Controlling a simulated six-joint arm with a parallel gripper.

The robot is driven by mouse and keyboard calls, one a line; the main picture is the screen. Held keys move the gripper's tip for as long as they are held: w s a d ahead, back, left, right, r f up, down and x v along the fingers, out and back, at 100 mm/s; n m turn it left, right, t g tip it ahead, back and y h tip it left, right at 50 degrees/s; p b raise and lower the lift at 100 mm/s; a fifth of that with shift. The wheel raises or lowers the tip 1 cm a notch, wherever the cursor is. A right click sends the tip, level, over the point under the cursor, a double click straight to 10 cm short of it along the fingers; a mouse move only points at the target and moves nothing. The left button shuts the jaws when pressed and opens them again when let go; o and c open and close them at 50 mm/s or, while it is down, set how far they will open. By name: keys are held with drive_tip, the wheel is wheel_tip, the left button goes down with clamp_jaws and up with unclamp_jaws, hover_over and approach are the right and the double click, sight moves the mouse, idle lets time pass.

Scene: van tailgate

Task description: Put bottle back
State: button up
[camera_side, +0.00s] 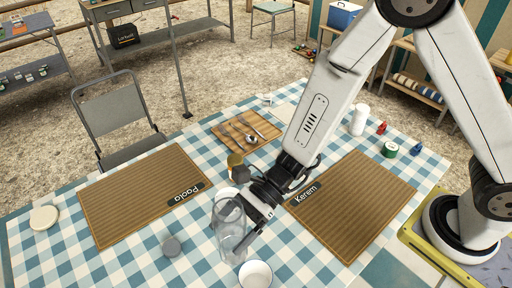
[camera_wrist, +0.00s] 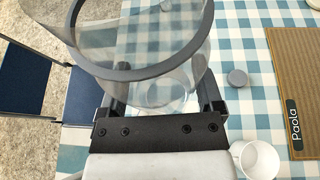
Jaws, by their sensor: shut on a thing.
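A clear bottle (camera_side: 229,232), see-through with a grey ring around its mouth, is between the fingers of my gripper (camera_side: 246,216). In the wrist view the bottle (camera_wrist: 150,72) fills the space between the two dark fingers of my gripper (camera_wrist: 164,92), which are shut on its sides. It looks roughly upright over the checked cloth near the table's front edge. I cannot tell whether its base touches the cloth. A grey round cap (camera_side: 172,246) lies on the cloth to the left of the bottle; it also shows in the wrist view (camera_wrist: 237,78).
A white cup (camera_side: 255,274) stands close to the bottle. Placemats marked Paola (camera_side: 140,195) and Kerem (camera_side: 352,210) lie on either side. A wooden board (camera_side: 228,132) with cutlery, a white bottle (camera_side: 358,121) and a green tin (camera_side: 390,149) are farther back. A chair (camera_side: 114,110) stands behind.

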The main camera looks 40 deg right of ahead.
sight(237, 242)
drive_tip(key=shift+n+g, duration=0.3)
drive_tip(key=s+a, duration=0.3)
drive_tip(key=shift+s+a, duration=0.1)
drive_tip(key=shift+a, duration=0.1)
drive_tip(key=shift+s+f, duration=0.1)
drive_tip(key=shift+f, duration=0.15)
wheel_tip(237, 242, down, 4)
drive_tip(key=shift+f, duration=0.25)
drive_tip(key=shift+a, duration=0.1)
drive_tip(key=w+a+f, duration=0.9)
drive_tip(key=w, duration=0.1)
drive_tip(key=shift+f, duration=0.2)
drive_tip(key=shift+a, duration=0.15)
